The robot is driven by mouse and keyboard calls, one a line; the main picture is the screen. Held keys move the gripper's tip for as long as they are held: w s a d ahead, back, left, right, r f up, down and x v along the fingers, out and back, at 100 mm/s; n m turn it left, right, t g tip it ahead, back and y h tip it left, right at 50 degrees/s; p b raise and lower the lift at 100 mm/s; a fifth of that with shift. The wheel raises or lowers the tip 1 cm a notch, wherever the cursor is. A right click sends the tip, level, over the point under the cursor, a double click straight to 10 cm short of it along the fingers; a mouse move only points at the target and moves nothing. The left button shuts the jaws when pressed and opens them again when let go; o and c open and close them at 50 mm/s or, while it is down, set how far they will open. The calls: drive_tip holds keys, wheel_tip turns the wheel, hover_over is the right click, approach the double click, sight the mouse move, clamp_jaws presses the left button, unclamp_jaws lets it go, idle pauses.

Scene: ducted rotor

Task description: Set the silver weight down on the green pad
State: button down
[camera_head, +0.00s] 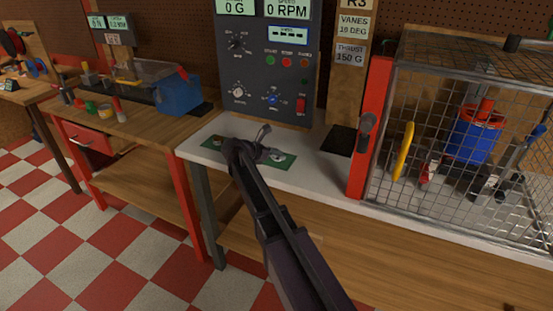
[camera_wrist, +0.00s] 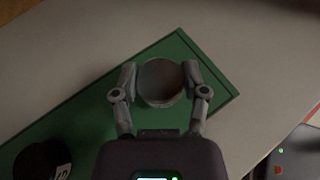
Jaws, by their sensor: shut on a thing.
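The silver weight (camera_wrist: 160,82) is a round, dull grey disc between the two fingers of my gripper (camera_wrist: 160,85) in the wrist view. The fingers are shut on its sides. Behind it is the green pad (camera_wrist: 186,50), which also shows in the head view (camera_head: 284,162) on the white bench top. The weight lies within the pad's outline near one end in the wrist view; I cannot tell whether it touches the pad. In the head view my gripper (camera_head: 255,150) is low over the pad and hides much of it; the weight is not clear there.
A dark round object with a white label (camera_wrist: 45,158) is at the pad's other end. A control panel (camera_head: 268,60) stands behind the pad. A wire cage (camera_head: 465,140) with a red post (camera_head: 371,125) stands at right. A wooden bench (camera_head: 135,125) is at left.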

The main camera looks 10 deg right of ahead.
drive_tip(key=shift+f, duration=0.2)
idle(0.3)
drive_tip(key=shift+c, duration=0.6)
unclamp_jaws()
drive_tip(key=shift+r, duration=0.15)
drive_tip(key=shift+r, duration=0.1)
drive_tip(key=shift+s+a+r+p, duration=0.1)
drive_tip(key=shift+a+r+p, duration=0.1)
drive_tip(key=shift+a+p, duration=0.1)
drive_tip(key=p+v, duration=0.4)
drive_tip(key=v, duration=0.5)
drive_tip(key=shift+s+a+r, duration=0.1)
drive_tip(key=shift+a+r, duration=0.1)
drive_tip(key=shift+a, duration=0.15)
drive_tip(key=shift+s+a+r+p, duration=0.2)
drive_tip(key=shift+s+a+p, duration=0.15)
drive_tip(key=shift+a, duration=0.3)
drive_tip(key=shift+w, duration=0.1)
